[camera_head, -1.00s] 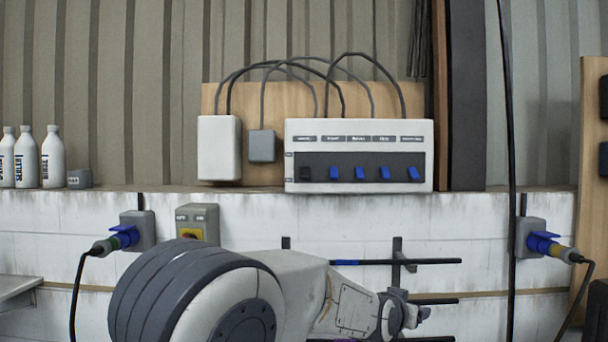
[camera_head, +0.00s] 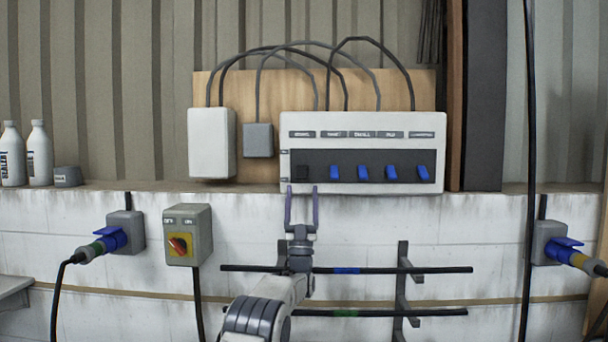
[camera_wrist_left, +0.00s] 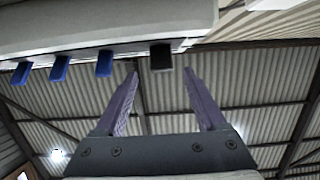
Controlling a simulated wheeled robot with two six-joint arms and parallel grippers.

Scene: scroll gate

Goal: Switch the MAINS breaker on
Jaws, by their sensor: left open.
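The white breaker panel (camera_head: 362,127) is on a wooden board on the wall. Its dark strip holds one black switch (camera_head: 301,173) at the left end and several blue switches (camera_head: 391,172) to the right. The small labels above are too blurred to read surely. My left gripper (camera_head: 302,189) points up with its fingers apart and empty, its tips just below the black switch. In the left wrist view, the black switch (camera_wrist_left: 160,57) lies between and just beyond the open fingertips (camera_wrist_left: 161,72). I cannot tell whether they touch anything. My right gripper is out of view.
A grey box with a red rotary switch (camera_head: 178,244) is left of my arm. Dark rods (camera_head: 440,270) sit on a wall rack below the panel. Blue plugs with cables (camera_head: 112,239) are at both sides. White bottles (camera_head: 39,154) stand on the ledge.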

